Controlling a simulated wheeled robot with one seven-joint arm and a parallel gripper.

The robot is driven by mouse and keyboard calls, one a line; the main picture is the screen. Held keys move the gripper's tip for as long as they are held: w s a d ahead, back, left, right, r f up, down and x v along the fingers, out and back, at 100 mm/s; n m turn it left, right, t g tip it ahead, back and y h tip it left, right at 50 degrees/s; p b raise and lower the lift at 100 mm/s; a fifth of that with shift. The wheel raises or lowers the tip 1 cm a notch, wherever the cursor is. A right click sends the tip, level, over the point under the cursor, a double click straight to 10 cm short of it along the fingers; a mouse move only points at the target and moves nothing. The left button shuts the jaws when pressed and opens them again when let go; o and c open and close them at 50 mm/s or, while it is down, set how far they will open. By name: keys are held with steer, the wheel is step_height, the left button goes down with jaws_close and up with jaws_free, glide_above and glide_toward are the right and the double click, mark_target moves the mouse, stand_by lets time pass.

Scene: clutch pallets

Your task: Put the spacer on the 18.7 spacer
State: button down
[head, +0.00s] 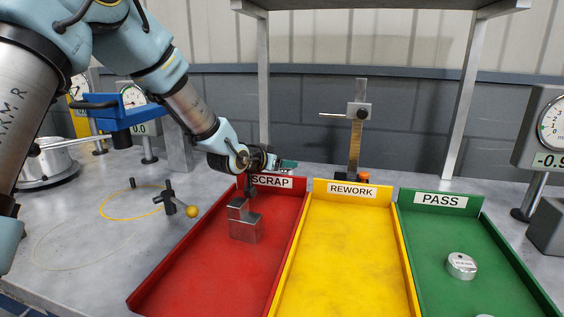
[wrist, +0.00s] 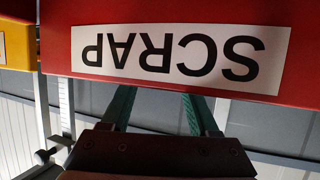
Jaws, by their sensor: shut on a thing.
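My gripper (head: 288,164) is at the top of the red SCRAP tray's back wall, pointing right in the head view. In the wrist view its two green fingers (wrist: 160,108) stand apart. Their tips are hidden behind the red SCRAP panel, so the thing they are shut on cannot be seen. A round silver spacer (head: 461,266) with a small label lies flat in the green PASS tray, well to the right of my gripper. Its label is too small to read. The top of another pale round thing (head: 485,315) shows at the bottom edge of the picture.
A stepped metal block (head: 245,226) stands in the red SCRAP tray (head: 205,270). The yellow REWORK tray (head: 345,250) is empty. A height gauge (head: 355,140) stands behind it. A yellow-knobbed stand (head: 180,203) is at left, a dial gauge (head: 545,135) at right.

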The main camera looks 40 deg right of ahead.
steer(key=shift+c, duration=0.7)
jaws_free()
steer(key=shift+f, duration=0.1)
steer(key=shift+r, duration=0.2)
steer(key=b+v, duration=0.1)
steer(key=v, duration=1.1)
steer(key=shift+b, duration=0.35)
